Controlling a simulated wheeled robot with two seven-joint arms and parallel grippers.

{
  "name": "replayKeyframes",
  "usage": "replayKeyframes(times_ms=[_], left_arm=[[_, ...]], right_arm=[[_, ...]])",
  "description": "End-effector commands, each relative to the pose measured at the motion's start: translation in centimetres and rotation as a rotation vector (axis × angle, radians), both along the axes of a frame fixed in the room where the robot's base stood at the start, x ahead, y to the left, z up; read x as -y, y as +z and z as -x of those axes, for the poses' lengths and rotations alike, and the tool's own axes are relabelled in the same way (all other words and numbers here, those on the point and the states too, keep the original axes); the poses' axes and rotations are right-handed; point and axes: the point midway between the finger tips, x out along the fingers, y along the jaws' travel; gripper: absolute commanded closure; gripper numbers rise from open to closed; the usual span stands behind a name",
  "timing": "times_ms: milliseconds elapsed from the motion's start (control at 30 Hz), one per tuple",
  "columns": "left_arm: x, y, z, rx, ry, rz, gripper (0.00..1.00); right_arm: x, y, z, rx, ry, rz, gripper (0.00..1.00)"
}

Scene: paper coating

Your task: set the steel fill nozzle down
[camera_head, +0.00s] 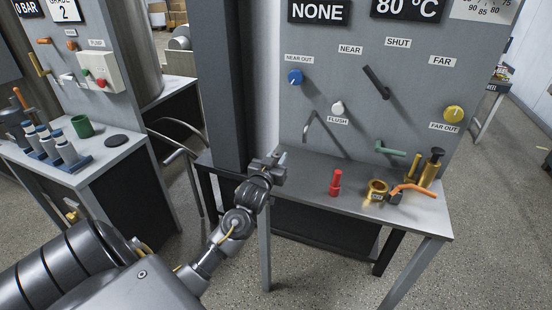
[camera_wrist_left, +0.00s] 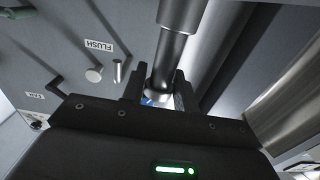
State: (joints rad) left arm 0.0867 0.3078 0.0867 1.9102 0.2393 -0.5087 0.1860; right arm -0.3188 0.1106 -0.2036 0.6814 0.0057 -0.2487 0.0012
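The steel fill nozzle (camera_wrist_left: 166,58) shows in the left wrist view as a grey cylinder with a wider, lighter part at the top of the picture. Its narrower part fills the gap between the fingers of my left gripper (camera_wrist_left: 158,93), which is shut on it. In the head view my left gripper (camera_head: 277,164) is in front of the grey panel, by the left end of the steel table (camera_head: 310,176). The nozzle is too small to make out clearly there. My right gripper is not in view.
On the table stand a red bottle-like piece (camera_head: 336,183), a brass cup (camera_head: 377,189), an orange-handled piece (camera_head: 413,189) and a black-topped brass piece (camera_head: 431,169). A hooked pipe (camera_head: 309,124) juts from the panel. A left bench holds a vial rack (camera_head: 62,151) and green cup (camera_head: 82,126).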

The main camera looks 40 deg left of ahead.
Motion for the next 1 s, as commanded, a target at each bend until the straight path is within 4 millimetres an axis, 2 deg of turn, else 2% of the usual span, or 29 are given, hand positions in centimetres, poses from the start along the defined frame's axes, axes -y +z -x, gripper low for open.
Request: replayKeyframes(times_ms=[33,167,500,667,1000], left_arm=[[0.0,-0.3,0.0,-0.002,0.0,0.001,0.64],[0.0,-0.3,0.0,-0.002,0.001,0.001,0.49],[0.0,0.0,0.1,0.0,0.0,-0.001,0.49],[0.9,-0.2,2.3,-0.003,-0.001,0.002,0.49],[3.1,-0.3,8.9,-0.002,0.0,0.003,0.49]], right_arm=[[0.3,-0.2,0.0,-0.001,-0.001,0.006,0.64],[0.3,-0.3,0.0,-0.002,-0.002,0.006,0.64],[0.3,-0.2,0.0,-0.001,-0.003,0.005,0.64],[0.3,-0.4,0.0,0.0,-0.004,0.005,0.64],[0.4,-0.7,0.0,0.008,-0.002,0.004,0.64]])
